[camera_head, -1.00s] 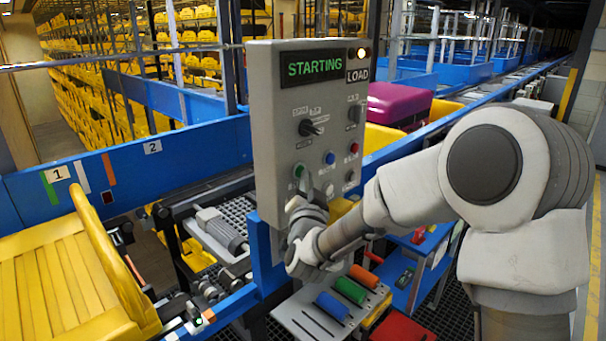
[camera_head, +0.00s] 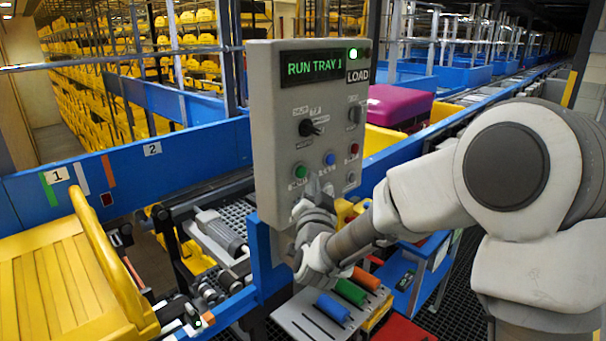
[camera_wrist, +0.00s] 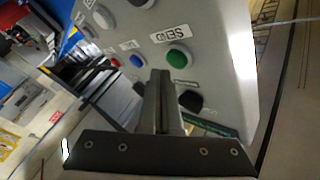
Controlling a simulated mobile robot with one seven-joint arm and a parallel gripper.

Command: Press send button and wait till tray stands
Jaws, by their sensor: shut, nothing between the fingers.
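The grey control panel (camera_head: 262,130) stands upright in the middle of the head view. The green send button (camera_head: 300,171) is on the lower panel; in the wrist view the green button (camera_wrist: 178,58) carries a SEND label. My gripper (camera_head: 318,186) is shut and empty, just below and right of the button, apart from it. Its closed fingers (camera_wrist: 160,78) show in the wrist view. A yellow tray (camera_head: 55,280) sits at the left by sign 1, partly out of frame.
A blue button (camera_head: 330,159), a red button (camera_head: 354,148) and black knobs (camera_head: 309,128) are close to the green button. A purple case (camera_head: 398,104) lies behind the panel. A shelf with coloured cylinders (camera_head: 350,291) is below my gripper. Blue rails (camera_head: 130,174) run behind.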

